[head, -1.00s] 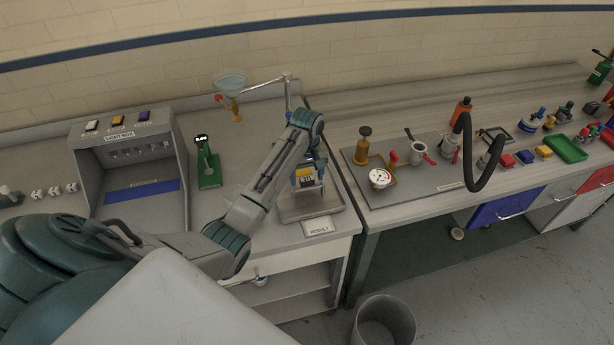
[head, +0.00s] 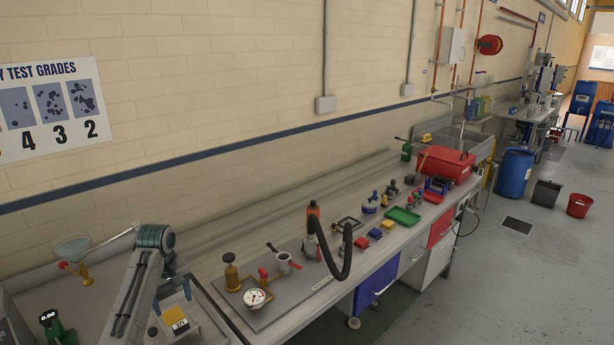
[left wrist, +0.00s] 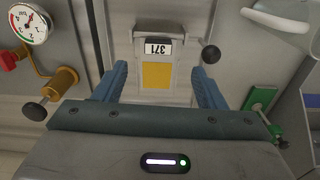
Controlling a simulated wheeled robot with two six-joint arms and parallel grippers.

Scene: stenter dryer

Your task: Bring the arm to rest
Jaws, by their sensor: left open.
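My left arm comes in at the lower left of the head view, and its gripper (head: 174,298) points down. In the left wrist view its blue fingers (left wrist: 158,72) are open and apart. A grey piece with a yellow patch and a label reading 371 (left wrist: 157,75) shows between and beyond the fingers. My right gripper is not in view.
A pressure gauge (head: 255,298) and brass fittings stand on a plate to the right. A black hose (head: 345,255) arches over the bench. A glass funnel (head: 72,248) and green meter (head: 54,328) stand left. The floor right of the bench has open room.

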